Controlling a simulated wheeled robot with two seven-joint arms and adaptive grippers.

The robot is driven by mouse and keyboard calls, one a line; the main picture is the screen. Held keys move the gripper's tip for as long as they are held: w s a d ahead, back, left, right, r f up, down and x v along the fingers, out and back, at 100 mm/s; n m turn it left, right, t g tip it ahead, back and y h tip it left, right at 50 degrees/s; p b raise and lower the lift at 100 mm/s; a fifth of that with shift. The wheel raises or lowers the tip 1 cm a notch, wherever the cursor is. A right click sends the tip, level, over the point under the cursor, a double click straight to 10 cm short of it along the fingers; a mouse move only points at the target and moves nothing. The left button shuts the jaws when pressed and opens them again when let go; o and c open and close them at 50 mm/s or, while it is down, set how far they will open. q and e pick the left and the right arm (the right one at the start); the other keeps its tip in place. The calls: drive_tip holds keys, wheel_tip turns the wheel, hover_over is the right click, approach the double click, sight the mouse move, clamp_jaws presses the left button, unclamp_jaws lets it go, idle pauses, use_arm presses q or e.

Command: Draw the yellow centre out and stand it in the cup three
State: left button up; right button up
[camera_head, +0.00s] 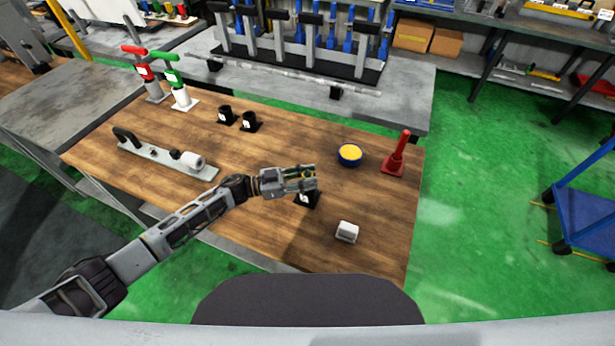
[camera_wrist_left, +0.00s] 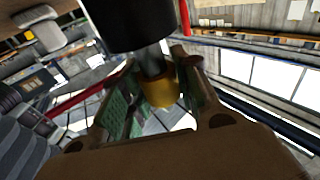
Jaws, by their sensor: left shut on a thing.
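My left gripper (camera_head: 312,178) is over the wooden table, just above a black cup (camera_head: 307,200) with a white label. In the left wrist view its fingers (camera_wrist_left: 155,110) are shut on the yellow centre (camera_wrist_left: 161,93), around its yellow band. The centre's grey metal shank (camera_wrist_left: 154,58) runs from the band to a black cylinder (camera_wrist_left: 130,22), which looks like the cup. The shank's far end is hidden there, so I cannot tell how deep it sits. Two more black cups (camera_head: 226,115) (camera_head: 249,121) stand towards the back. My right gripper is not in view.
A grey fixture (camera_head: 165,158) lies at left. Red (camera_head: 142,72) and green (camera_head: 174,80) handled tools stand at the back left. A blue dish with yellow inside (camera_head: 350,155) and a red cone-shaped piece (camera_head: 396,155) are at right. A white block (camera_head: 347,231) lies near the front.

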use_arm(q)
drive_tip(key=shift+f+b, duration=0.4)
drive_tip(key=shift+f, duration=0.2)
idle(0.3)
drive_tip(key=o, duration=1.1)
drive_tip(key=shift+o, duration=0.6)
